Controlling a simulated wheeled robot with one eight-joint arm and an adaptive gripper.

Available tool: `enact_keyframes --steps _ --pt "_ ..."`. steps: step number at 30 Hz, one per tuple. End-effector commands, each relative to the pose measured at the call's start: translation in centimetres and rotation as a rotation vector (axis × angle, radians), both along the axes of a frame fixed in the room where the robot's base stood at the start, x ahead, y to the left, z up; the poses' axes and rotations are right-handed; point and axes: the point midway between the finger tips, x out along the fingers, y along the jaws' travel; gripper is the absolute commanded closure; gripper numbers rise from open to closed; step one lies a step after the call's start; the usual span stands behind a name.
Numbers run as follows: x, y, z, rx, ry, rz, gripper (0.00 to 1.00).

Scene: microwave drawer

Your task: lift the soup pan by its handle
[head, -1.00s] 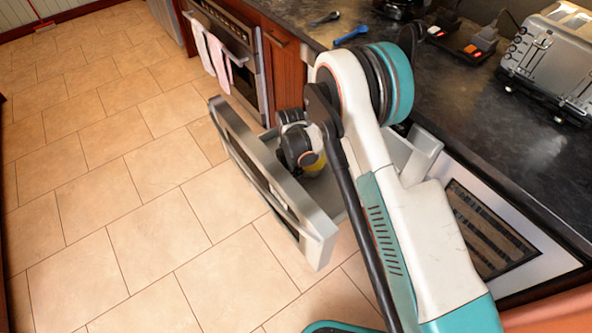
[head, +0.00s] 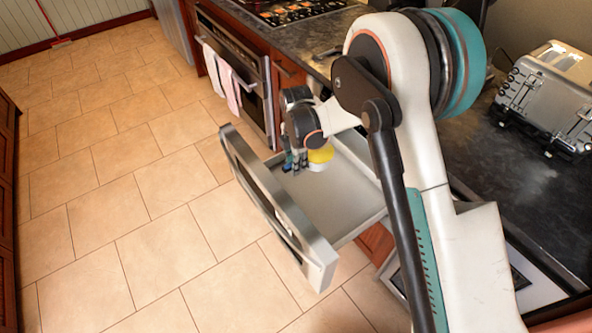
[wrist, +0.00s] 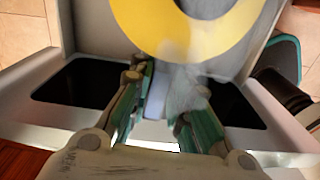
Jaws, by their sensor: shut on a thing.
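The soup pan shows as a yellow and white round thing (head: 320,156) at the far end of the open drawer (head: 348,200) in the head view. In the wrist view the pan's yellow ring (wrist: 140,22) fills the top middle, just beyond my fingers. My gripper (head: 294,164) is beside the pan on its left in the head view, pointing down. In the wrist view my gripper (wrist: 166,88) is shut on a pale narrow bar (wrist: 156,98), which looks like the pan's handle. I cannot tell whether the pan touches the drawer floor.
The drawer's steel front (head: 272,208) stands out over the tiled floor (head: 130,230). An oven with towels (head: 224,78) is beyond it. A toaster (head: 550,95) sits on the dark counter (head: 490,160). Open floor lies to the left.

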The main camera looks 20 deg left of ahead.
Motion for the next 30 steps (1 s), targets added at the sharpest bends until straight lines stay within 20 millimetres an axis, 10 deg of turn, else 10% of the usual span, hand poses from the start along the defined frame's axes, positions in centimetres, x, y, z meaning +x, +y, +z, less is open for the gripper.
enact_keyframes --steps 30 --pt "0.0 0.0 6.1 0.0 0.0 0.0 1.0"
